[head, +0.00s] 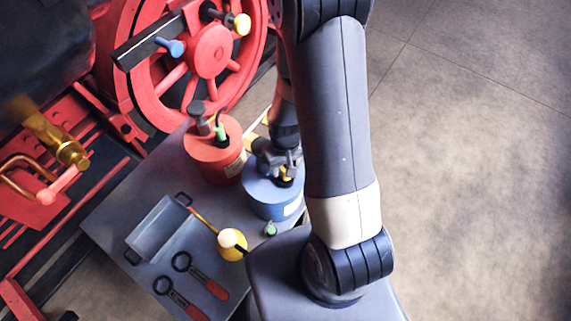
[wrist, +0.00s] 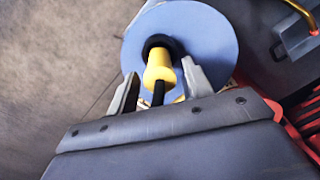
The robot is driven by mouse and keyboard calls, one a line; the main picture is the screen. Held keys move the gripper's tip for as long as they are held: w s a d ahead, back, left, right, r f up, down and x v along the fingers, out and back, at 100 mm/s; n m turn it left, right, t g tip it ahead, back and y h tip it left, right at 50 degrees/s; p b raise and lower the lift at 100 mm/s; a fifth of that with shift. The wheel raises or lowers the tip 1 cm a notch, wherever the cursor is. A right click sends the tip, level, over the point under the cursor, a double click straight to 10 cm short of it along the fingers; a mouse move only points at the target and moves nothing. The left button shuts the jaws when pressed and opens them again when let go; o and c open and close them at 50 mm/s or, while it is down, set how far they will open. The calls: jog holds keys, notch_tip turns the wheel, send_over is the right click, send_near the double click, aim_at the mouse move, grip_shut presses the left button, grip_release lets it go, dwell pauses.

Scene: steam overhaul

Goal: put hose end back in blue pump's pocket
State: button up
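The blue pump (head: 272,196) stands on the grey table under my gripper (head: 281,160). In the wrist view, the round blue top of the blue pump (wrist: 215,45) has a black-ringed pocket (wrist: 166,39). A yellow hose end (wrist: 159,72) with a black hose (wrist: 158,94) stands at this pocket, its far end overlapping the ring. How deep it sits is hidden. My gripper (wrist: 160,72) is open, with one finger on each side of the hose end and visible gaps between. In the head view, the fingers partly cover the yellow hose end (head: 286,178).
A red pump (head: 210,158) stands close behind left of the blue one. A grey tray (head: 157,228), a yellow oil can (head: 232,246), a small green item (head: 270,229) and two red-handled tools (head: 205,280) lie on the table (head: 108,222). A red wheel (head: 212,50) rises behind.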

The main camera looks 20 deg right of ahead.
jog(key=shift+o, duration=0.7)
notch_tip(320, 180, up, 11)
jog(key=shift+p, duration=0.35)
jog(key=shift+f, duration=0.1)
notch_tip(320, 180, down, 11)
jog(key=shift+r+b, duration=0.1)
jog(key=shift+b, duration=0.25)
jog(key=shift+r+p, duration=0.35)
jog(key=shift+f, duration=0.15)
dwell(0.4)
